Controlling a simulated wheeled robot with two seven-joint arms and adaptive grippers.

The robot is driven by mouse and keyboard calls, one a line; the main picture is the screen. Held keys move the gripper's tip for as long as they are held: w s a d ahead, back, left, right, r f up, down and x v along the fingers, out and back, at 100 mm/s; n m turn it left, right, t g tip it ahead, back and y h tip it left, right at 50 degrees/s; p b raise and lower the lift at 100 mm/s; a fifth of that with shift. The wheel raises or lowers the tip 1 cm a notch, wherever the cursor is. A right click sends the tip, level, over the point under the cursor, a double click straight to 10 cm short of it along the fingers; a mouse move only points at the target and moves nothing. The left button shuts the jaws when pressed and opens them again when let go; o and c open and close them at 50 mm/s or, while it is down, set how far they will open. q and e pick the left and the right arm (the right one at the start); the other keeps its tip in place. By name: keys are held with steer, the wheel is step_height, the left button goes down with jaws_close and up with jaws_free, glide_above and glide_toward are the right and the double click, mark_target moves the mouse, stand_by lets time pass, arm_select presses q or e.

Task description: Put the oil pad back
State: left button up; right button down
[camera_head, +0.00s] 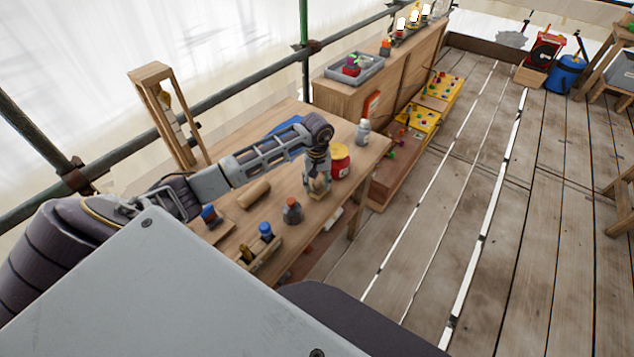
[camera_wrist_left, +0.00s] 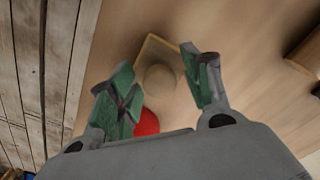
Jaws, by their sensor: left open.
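My left gripper (camera_head: 318,184) points down over the wooden bench (camera_head: 222,228). In the left wrist view its green-padded fingers (camera_wrist_left: 163,88) are open and apart. A small beige round piece (camera_wrist_left: 160,78), which may be the oil pad, shows between and beyond the fingertips. It is in or on a shallow square wooden holder (camera_wrist_left: 147,46). I cannot tell whether the fingers touch it. In the head view the gripper mostly hides this spot. My right gripper is not in view.
A red jar (camera_head: 340,161) stands close beside the left gripper; its red also shows in the wrist view (camera_wrist_left: 147,122). A wooden cylinder (camera_head: 254,195), a dark bottle (camera_head: 292,211) and a grey bottle (camera_head: 362,132) are on the bench. Wooden floor (camera_head: 450,220) lies right.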

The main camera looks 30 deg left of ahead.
mark_target(317, 181)
arm_select(q)
steer(key=shift+r, duration=0.1)
steer(key=shift+r, duration=0.25)
step_height(317, 181, up, 12)
steer(key=b, duration=0.2)
steer(key=shift+f, duration=0.25)
stand_by(0.8)
